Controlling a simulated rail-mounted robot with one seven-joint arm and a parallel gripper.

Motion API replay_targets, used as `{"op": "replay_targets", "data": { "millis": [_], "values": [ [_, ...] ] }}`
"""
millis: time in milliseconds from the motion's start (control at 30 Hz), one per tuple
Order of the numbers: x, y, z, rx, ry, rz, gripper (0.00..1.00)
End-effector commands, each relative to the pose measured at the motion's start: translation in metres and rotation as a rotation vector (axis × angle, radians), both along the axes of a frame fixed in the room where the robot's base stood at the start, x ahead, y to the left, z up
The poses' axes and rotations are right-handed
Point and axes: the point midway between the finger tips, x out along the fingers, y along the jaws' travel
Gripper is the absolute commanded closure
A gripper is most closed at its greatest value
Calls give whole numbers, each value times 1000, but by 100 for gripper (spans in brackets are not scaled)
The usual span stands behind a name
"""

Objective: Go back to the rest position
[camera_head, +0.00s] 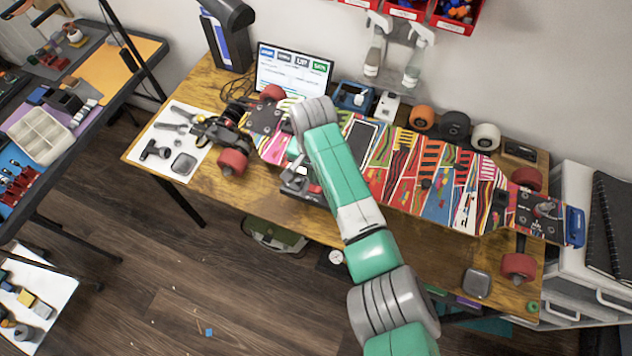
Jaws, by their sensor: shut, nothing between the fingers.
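My arm reaches up from the bottom of the head view and bends over the workbench (250,205). My gripper (293,180) points down near the bench's front edge, partly hidden behind my forearm. Its fingers look closed, with nothing seen between them. It is by the near side of a colourful striped skateboard (430,178), left of the board's middle. I cannot tell whether it touches the board. The skateboard lies across the bench with red wheels (232,162) at its left end and more red wheels (518,267) at its right end.
A white mat (150,172) with tools lies at the bench's left. A monitor (291,72), spray bottles (414,60) and loose wheels (486,136) line the back. Red bins (455,14) hang above. Another table (150,50) stands left; open floor (140,250) lies between.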

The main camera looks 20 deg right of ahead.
Motion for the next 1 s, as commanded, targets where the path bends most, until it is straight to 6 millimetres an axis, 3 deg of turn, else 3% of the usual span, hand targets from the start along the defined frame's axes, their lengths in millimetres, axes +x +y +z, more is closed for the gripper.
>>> {"op": "replay_targets", "data": {
  "millis": [200, 767, 867, 967, 1000],
  "values": [
    [0, 0, 23, 1, 1, 1, 100],
    [1, 2, 22, 1, -6, 6, 100],
    [21, 23, 39, -2, -100, 71, 100],
    [60, 70, 87, -13, -326, 214, 100],
    [75, 90, 114, -25, -440, 276, 100]
  ]
}}
